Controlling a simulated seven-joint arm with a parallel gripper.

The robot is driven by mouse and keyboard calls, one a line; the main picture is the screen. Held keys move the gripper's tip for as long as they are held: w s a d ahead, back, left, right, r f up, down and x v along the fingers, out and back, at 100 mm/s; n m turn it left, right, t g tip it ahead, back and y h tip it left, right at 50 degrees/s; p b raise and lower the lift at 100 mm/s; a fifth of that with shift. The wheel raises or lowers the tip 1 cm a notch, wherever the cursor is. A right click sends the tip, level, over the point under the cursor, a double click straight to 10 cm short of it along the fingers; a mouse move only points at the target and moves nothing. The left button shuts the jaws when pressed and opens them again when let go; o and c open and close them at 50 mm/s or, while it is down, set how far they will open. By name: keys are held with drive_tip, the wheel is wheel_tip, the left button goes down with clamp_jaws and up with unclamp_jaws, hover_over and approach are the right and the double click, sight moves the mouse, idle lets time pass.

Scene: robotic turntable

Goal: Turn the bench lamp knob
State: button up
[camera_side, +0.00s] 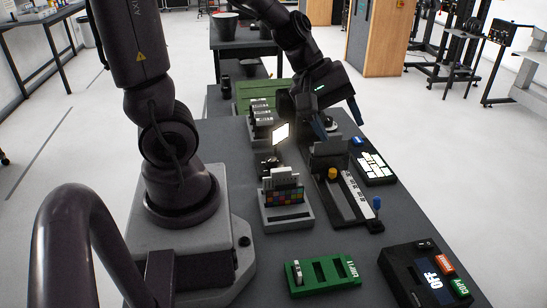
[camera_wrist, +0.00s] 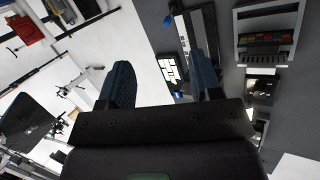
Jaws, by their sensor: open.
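The bench lamp (camera_side: 281,132) shows as a small bright lit panel near the middle of the bench in the side view. I cannot make out its knob for certain. My gripper (camera_side: 330,118) is open above the bench, to the right of the lamp, pointing down. A pale round part (camera_side: 331,126) shows under it, partly hidden by the fingers. In the wrist view my gripper (camera_wrist: 163,76) has its two blue fingers wide apart, with nothing between them.
A slider panel (camera_side: 352,196) with a yellow knob, a white-key pad (camera_side: 375,167) and a colour-chart stand (camera_side: 286,216) lie nearby. A green slotted tray (camera_side: 320,272) and a black OFF-display box (camera_side: 418,274) stand in front. The bench's right edge is close to the pad.

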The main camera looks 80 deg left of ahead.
drive_tip(key=w+a+f+n+t+y, duration=0.15)
drive_tip(key=a+f+n, duration=0.35)
drive_tip(key=n, duration=0.6)
drive_tip(key=n+g+y, duration=0.6)
drive_tip(key=n+g, duration=0.1)
drive_tip(key=n, duration=2.1)
approach(271, 159)
drive_tip(key=shift+x, duration=4.65)
drive_tip(key=shift+r, duration=0.1)
drive_tip(key=shift+c, duration=0.4)
drive_tip(key=c, duration=0.8)
drive_tip(key=shift+c, duration=0.2)
